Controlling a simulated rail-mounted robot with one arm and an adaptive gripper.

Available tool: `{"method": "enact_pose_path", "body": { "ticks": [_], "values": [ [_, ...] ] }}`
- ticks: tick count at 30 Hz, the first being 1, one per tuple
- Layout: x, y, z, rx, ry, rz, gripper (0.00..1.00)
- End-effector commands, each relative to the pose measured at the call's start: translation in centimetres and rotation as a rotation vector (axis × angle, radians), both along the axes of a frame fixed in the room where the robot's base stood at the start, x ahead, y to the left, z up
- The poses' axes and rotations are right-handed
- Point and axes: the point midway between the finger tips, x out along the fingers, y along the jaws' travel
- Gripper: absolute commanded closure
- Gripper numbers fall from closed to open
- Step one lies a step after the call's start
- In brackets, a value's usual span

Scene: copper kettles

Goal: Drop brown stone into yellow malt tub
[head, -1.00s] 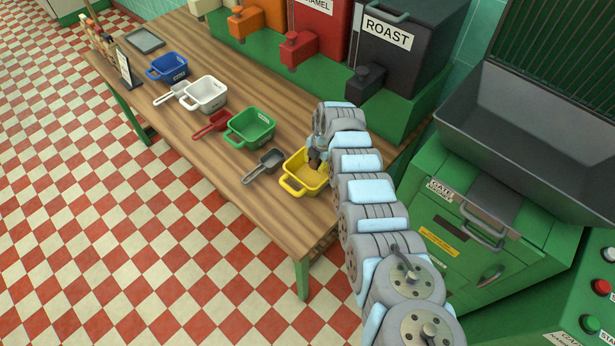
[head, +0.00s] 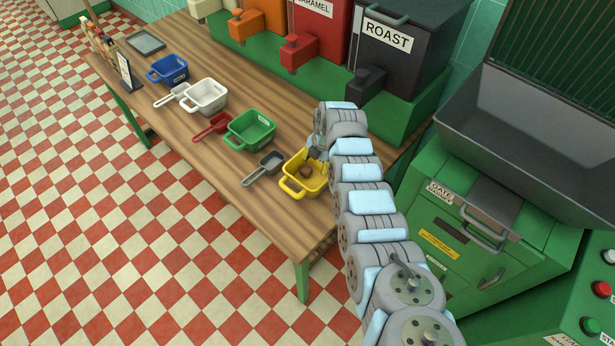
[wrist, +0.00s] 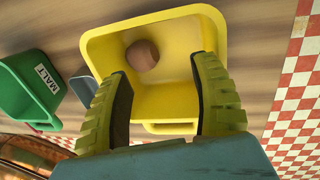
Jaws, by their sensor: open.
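The yellow tub (head: 291,186) stands near the right end of the wooden table. It also shows in the wrist view (wrist: 181,98). The brown stone (head: 305,172) lies inside the yellow tub; in the wrist view the stone (wrist: 142,55) rests in a corner of it. My gripper (wrist: 166,80) is open and empty, with its two fingers apart over the tub. In the head view my gripper (head: 316,154) is just above the tub's far side, partly hidden by my arm. No label on the yellow tub is readable.
A green tub (head: 250,128) marked MALT in the wrist view, a white tub (head: 206,95) and a blue tub (head: 168,69) stand to the left. A grey scoop (head: 265,168) and a red scoop (head: 213,126) lie between. Dispensers, including ROAST (head: 388,60), line the back.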

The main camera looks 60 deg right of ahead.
Motion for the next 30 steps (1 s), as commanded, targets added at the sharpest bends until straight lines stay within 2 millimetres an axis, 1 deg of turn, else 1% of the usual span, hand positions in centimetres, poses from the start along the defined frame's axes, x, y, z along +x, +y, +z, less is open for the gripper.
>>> {"method": "enact_pose_path", "body": {
  "ticks": [14,30],
  "values": [
    [-0.6,0.1,3.5,-0.003,-0.003,-0.003,0.38],
    [-1.7,0.3,9.5,-0.004,-0.002,-0.002,0.38]
  ]
}}
